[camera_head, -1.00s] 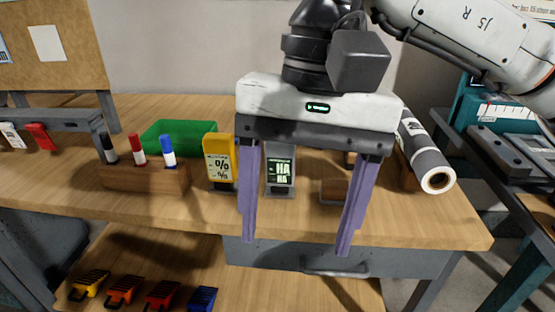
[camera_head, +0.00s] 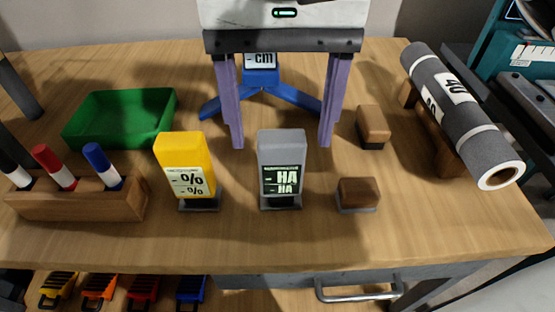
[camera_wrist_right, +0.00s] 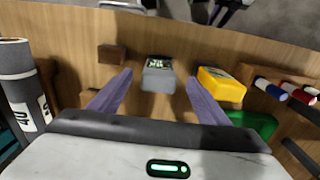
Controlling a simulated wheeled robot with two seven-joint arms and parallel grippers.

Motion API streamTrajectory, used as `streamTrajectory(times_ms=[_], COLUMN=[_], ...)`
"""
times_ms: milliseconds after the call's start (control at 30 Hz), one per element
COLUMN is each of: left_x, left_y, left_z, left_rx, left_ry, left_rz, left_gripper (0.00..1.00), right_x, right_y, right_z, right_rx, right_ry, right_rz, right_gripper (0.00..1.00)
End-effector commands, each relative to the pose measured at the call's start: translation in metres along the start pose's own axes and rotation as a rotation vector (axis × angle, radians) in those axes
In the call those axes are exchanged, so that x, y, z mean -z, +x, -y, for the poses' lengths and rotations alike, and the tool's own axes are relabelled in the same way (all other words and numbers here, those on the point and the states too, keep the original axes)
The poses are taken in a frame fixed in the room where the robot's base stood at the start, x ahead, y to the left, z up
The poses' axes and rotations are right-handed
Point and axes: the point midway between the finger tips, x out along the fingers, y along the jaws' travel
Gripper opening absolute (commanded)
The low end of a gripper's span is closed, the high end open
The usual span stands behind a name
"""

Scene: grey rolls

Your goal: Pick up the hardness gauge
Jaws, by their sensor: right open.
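The hardness gauge (camera_head: 282,168) is a grey upright block with a dark screen reading "HA" in pale green. It stands on a small dark base near the table's front edge. My right gripper (camera_head: 281,147) is open and empty, its two purple fingers spread wide and pointing down. In the head view the fingertips show at either side of the gauge's top. In the right wrist view the gauge (camera_wrist_right: 158,75) shows between and just beyond the fingertips (camera_wrist_right: 158,80). I cannot tell the exact height gap. My left gripper is not in view.
A yellow "%" meter (camera_head: 185,165) stands close left of the gauge. Wooden blocks (camera_head: 358,194) lie right of it. A blue-legged stand (camera_head: 262,78) is behind. A green tray (camera_head: 120,118), a pen rack (camera_head: 80,203) and a grey roll (camera_head: 460,112) sit farther out.

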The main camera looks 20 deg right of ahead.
Motion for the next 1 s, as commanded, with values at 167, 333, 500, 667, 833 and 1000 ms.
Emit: streamTrajectory(times_ms=[167,333,500,667,833,1000], left_x=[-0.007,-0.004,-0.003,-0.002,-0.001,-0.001], left_y=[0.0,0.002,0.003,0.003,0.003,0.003], left_z=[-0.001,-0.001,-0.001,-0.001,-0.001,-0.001], left_rx=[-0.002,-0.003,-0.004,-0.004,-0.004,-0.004], left_ry=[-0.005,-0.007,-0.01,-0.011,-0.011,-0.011], left_rz=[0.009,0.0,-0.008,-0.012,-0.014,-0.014], left_gripper=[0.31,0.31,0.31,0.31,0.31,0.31], right_x=[0.001,0.008,0.012,0.012,0.012,0.012], right_y=[0.016,0.036,0.06,0.067,0.067,0.067], right_z=[0.0,-0.001,-0.001,-0.001,-0.001,-0.001], right_rx=[0.0,-0.002,-0.001,0.001,0.001,0.001], right_ry=[0.0,0.003,-0.001,-0.001,0.0,0.0], right_rz=[0.0,0.001,0.001,0.001,0.001,0.001], right_gripper=[0.7,0.7,0.7,0.7,0.7,0.43])
